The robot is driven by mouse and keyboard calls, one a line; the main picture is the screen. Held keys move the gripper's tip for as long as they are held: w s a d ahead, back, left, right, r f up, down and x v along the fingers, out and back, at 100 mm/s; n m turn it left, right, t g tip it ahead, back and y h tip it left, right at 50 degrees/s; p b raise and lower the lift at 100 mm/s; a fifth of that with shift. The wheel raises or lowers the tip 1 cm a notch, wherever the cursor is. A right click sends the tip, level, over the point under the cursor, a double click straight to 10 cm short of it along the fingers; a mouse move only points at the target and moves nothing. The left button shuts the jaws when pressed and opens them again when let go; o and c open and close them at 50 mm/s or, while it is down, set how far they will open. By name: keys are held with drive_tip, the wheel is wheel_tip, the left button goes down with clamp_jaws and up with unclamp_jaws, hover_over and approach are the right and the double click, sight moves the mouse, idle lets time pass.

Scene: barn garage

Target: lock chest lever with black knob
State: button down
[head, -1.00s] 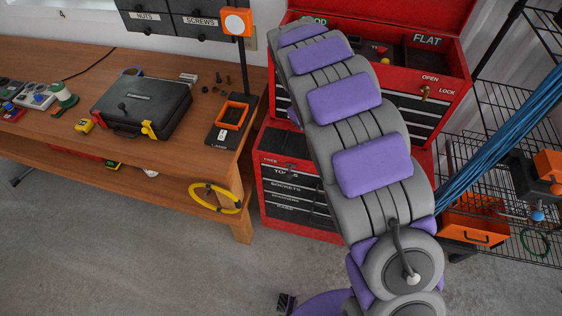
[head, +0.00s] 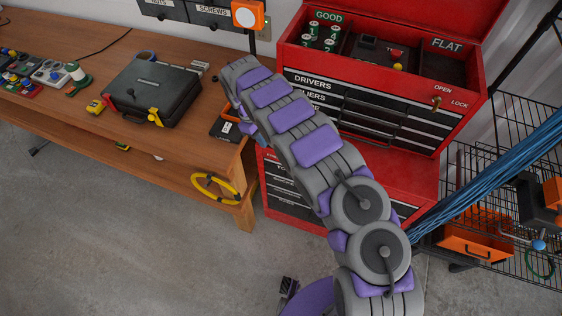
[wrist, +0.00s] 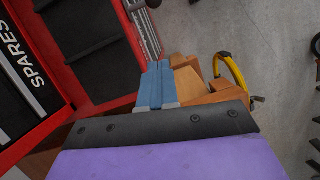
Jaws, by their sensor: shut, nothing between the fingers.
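The red tool chest (head: 489,85) stands at the back right in the head view with its lid up. A small brass-coloured lever (head: 437,103) is on its front right, between the OPEN and LOCK labels, and points up toward OPEN. Its knob is too small to tell clearly. In the wrist view my gripper (wrist: 157,86) is shut and empty, with blue-grey fingers together. The lever is not in the wrist view.
The wooden bench (head: 105,50) at left holds a black case (head: 155,92) and small devices. A wire rack (head: 470,180) with blue cables stands right of the chest. The floor in front is clear.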

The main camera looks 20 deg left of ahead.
drive_tip(key=shift+d, duration=0.1)
drive_tip(key=shift+f, duration=0.1)
drive_tip(key=s+d+f, duration=0.2)
drive_tip(key=d+f, duration=0.4)
drive_tip(key=f, duration=0.4)
drive_tip(key=shift+d, duration=0.3)
drive_tip(key=shift+d, duration=0.1)
idle(0.4)
drive_tip(key=d+p, duration=0.1)
drive_tip(key=d, duration=0.5)
drive_tip(key=shift+s+d+p, duration=0.15)
drive_tip(key=shift+s+p, duration=0.15)
drive_tip(key=shift+f, duration=0.1)
